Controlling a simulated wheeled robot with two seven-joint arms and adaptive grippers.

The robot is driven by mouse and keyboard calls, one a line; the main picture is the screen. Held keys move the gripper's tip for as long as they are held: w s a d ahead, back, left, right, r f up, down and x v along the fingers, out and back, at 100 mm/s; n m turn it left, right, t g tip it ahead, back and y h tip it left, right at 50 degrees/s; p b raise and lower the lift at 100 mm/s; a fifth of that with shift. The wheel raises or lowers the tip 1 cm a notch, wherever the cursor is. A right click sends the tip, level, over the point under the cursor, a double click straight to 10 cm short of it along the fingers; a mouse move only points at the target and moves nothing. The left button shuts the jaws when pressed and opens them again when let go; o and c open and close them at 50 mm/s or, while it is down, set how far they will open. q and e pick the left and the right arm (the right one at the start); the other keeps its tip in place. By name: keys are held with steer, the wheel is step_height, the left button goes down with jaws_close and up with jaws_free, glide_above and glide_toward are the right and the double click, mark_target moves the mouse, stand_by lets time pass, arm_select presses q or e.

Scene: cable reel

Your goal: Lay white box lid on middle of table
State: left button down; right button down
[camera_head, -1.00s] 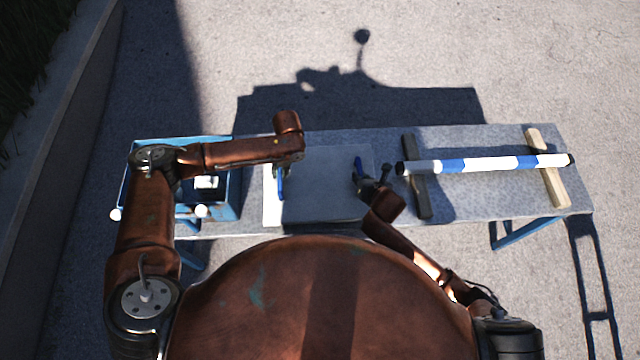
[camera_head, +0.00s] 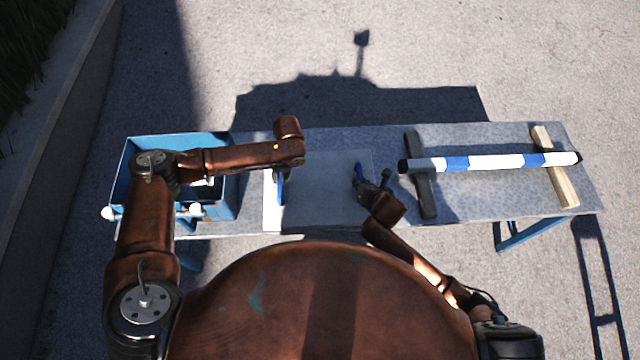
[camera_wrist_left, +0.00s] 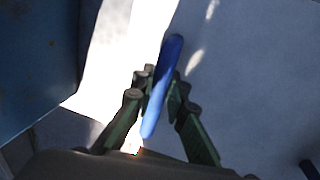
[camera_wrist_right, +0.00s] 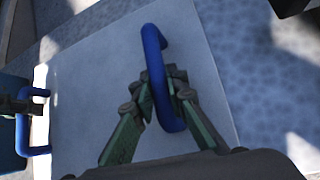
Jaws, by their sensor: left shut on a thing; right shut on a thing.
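The white box lid (camera_head: 322,205) is a flat square panel, mostly in shadow with a sunlit strip on its left side, at the left-middle part of the table (camera_head: 390,222). My left gripper (camera_head: 279,182) is shut on the lid's left blue handle (camera_wrist_left: 163,85). My right gripper (camera_head: 361,180) is shut on its right blue handle (camera_wrist_right: 156,75). The lid looks level and close over the table top. I cannot tell whether it touches the table.
An open blue box (camera_head: 228,205) stands at the table's left end, with something light inside, partly hidden by my left arm. At right, a blue-and-white striped pole (camera_head: 495,162) lies across a dark wooden support (camera_head: 420,180) and a pale one (camera_head: 553,170). Clear table lies between those supports.

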arm_select(q)
steer(key=c, duration=2.4)
jaws_free()
steer(key=shift+a+f, duration=0.1)
steer(key=shift+f, duration=0.25)
arm_select(e)
steer(key=c, duration=2.4)
jaws_free()
steer(key=shift+d+f, duration=0.1)
steer(key=shift+f, duration=0.2)
arm_select(q)
steer(key=shift+o, duration=0.8)
steer(key=shift+r, duration=0.15)
arm_select(e)
steer(key=shift+o, duration=0.8)
steer(key=shift+r, duration=0.1)
arm_select(q)
steer(key=o, duration=0.3)
arm_select(e)
steer(key=o, duration=0.3)
steer(key=shift+o, duration=0.2)
